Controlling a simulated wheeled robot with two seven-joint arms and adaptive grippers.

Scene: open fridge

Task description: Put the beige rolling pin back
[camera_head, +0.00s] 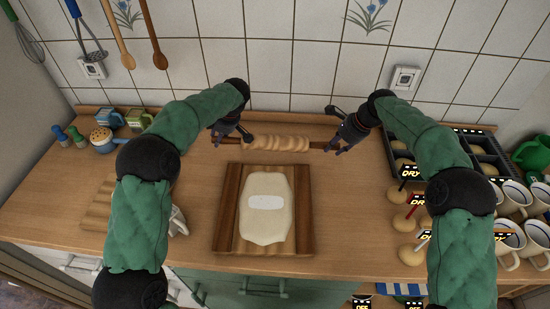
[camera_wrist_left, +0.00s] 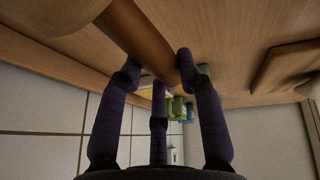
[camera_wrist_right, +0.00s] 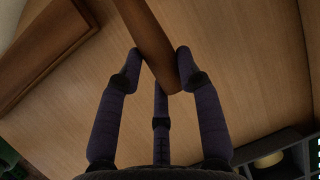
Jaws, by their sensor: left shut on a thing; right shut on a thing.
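The beige rolling pin (camera_head: 278,143) lies level near the back of the counter, behind the wooden board, with brown handles at both ends. My left gripper (camera_head: 232,138) is shut on its left handle, which also shows between the fingers in the left wrist view (camera_wrist_left: 145,45). My right gripper (camera_head: 336,144) is shut on its right handle, seen between the fingers in the right wrist view (camera_wrist_right: 153,48). Whether the pin touches the counter or is slightly above it I cannot tell.
A wooden board (camera_head: 229,209) with flattened dough (camera_head: 265,222) lies in front of the pin. A dark tray (camera_head: 478,150), mugs (camera_head: 512,195) and labelled round pieces (camera_head: 407,222) stand at right. Small jars (camera_head: 103,139) stand at left. The tiled wall closes the back.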

